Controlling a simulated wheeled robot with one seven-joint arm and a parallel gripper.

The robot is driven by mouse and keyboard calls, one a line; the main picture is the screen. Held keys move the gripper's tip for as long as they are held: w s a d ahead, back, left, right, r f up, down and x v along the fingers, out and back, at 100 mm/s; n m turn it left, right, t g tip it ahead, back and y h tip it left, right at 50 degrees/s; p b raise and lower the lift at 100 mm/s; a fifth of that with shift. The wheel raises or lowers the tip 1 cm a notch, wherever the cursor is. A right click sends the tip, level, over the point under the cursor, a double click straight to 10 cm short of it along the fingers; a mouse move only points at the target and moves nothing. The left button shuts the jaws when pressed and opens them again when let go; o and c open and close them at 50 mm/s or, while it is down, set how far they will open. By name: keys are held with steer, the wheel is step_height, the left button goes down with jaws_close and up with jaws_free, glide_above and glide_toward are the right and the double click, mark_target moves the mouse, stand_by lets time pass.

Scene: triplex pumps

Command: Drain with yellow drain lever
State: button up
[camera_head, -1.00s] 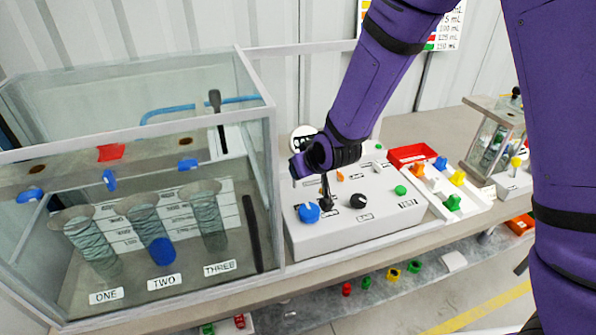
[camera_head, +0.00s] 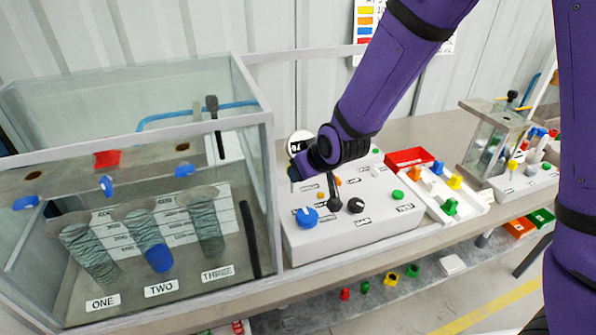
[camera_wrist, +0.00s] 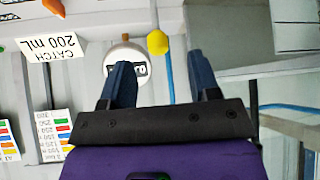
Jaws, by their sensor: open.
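A rounded yellow knob (camera_wrist: 157,42), seemingly the drain lever's end, shows in the wrist view just beyond and between my fingertips, apart from them. My gripper (camera_wrist: 161,75) is open, with a dark blue finger on each side and nothing between them. In the head view my gripper (camera_head: 293,172) hangs above the back left of the white control box (camera_head: 375,225). A small yellow-orange spot (camera_head: 320,196) on that box may be the lever; it is largely hard to make out behind my gripper.
The glass tank (camera_head: 268,190) stands close on the left. A white round gauge (camera_wrist: 125,65) is beside the yellow knob. The box carries a blue knob (camera_head: 305,217), a black knob (camera_head: 356,205) and a green button (camera_head: 397,195). A red tray (camera_head: 408,158) lies to the right.

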steer(key=w+r+n+g, duration=0.3)
steer(key=w+n+g, duration=0.2)
steer(key=n, duration=0.1)
steer(key=x, duration=1)
steer(key=shift+w+a+f, duration=0.15)
steer(key=shift+f, duration=0.15)
